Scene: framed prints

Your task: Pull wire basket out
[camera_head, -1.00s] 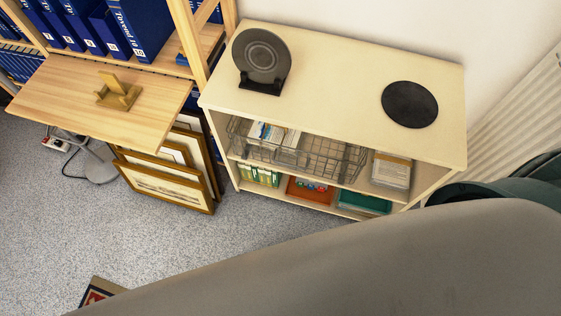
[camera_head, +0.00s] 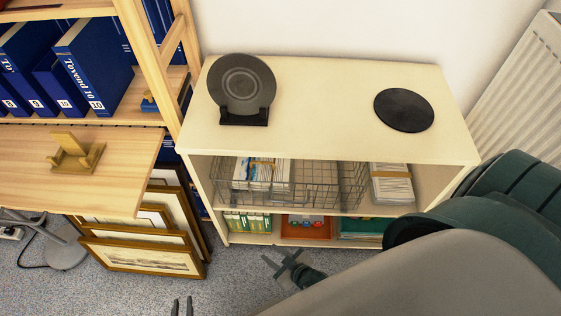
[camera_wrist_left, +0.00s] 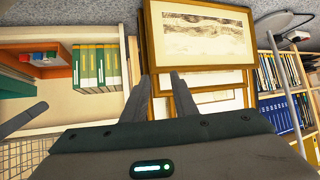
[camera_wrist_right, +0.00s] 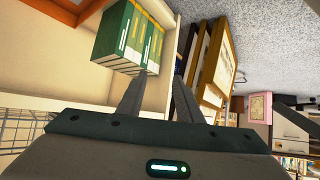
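The wire basket (camera_head: 318,184) sits in the upper compartment of the cream shelf unit (camera_head: 330,150). It holds banded booklets (camera_head: 262,174) at its left; its right part looks empty. Its mesh shows at the lower left of the left wrist view (camera_wrist_left: 16,158) and at the left of the right wrist view (camera_wrist_right: 18,128). My left gripper (camera_head: 182,303) is at the bottom edge of the head view, empty, its fingers apart. My right gripper (camera_head: 283,261) is in front of and below the basket, empty, its fingers apart. Neither touches the basket.
A banded paper stack (camera_head: 391,185) stands right of the basket. Below are green books (camera_head: 247,222) and an orange tray (camera_head: 306,229). Framed prints (camera_head: 145,258) lean left of the unit. A plate on a stand (camera_head: 242,88) and a black disc (camera_head: 404,110) are on top.

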